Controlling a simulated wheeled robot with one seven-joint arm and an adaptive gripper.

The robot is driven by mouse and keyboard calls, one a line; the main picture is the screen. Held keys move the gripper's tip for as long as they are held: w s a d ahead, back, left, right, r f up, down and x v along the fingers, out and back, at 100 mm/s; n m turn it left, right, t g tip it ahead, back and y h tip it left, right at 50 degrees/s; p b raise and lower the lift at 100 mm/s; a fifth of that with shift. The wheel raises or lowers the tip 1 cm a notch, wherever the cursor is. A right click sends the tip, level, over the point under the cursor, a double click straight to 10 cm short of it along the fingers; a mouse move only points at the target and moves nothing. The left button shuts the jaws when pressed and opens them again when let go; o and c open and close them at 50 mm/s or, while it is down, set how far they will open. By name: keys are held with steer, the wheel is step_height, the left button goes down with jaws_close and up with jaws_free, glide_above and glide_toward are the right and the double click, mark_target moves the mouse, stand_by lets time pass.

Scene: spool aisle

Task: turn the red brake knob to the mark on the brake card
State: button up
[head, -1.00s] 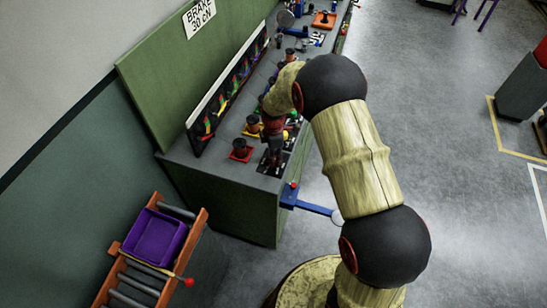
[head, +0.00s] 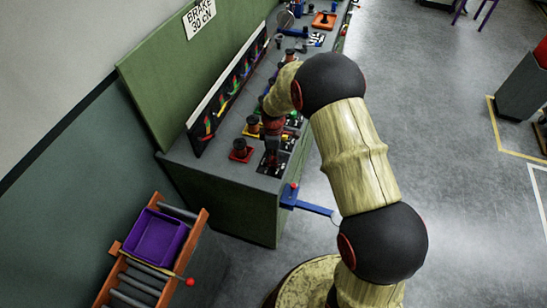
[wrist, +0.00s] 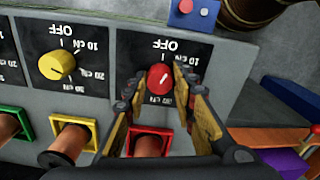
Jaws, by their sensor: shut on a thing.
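The red brake knob (wrist: 160,77) sits on a black dial plate (wrist: 212,55) in the wrist view, with a pale pointer line on its face. The plate's print appears upside down: OFF above the knob, 10 cN at upper right, 30 cN below; the part between is partly covered by a finger. My gripper (wrist: 161,88) is shut on the knob, one finger on each side. In the head view my gripper (head: 272,150) is over the near end of the bench and the knob is hidden. The brake card (head: 200,17) on the green board reads BRAKE 30 cN.
A yellow knob (wrist: 57,65) on its own dial is left of the red one. Copper spools in yellow (wrist: 73,134) and red (wrist: 149,144) holders stand close to my fingers. A purple tray (head: 158,238) rests on a roller rack, left of the bench (head: 225,200).

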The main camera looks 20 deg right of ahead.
steer(key=m, duration=0.3)
steer(key=shift+m, duration=0.4)
steer(key=m, duration=0.3)
steer(key=shift+m, duration=0.3)
steer(key=m, duration=0.3)
steer(key=shift+m+p, duration=0.35)
steer(key=shift+m, duration=0.05)
steer(key=m, duration=0.3)
steer(key=shift+m, duration=0.3)
steer(key=m, duration=0.3)
steer(key=shift+m, duration=0.3)
steer(key=m, duration=0.3)
steer(key=shift+m, duration=0.3)
steer(key=m, duration=0.3)
steer(key=shift+m, duration=0.3)
steer(key=shift+m+p, duration=0.3)
steer(key=shift+m, duration=1.6)
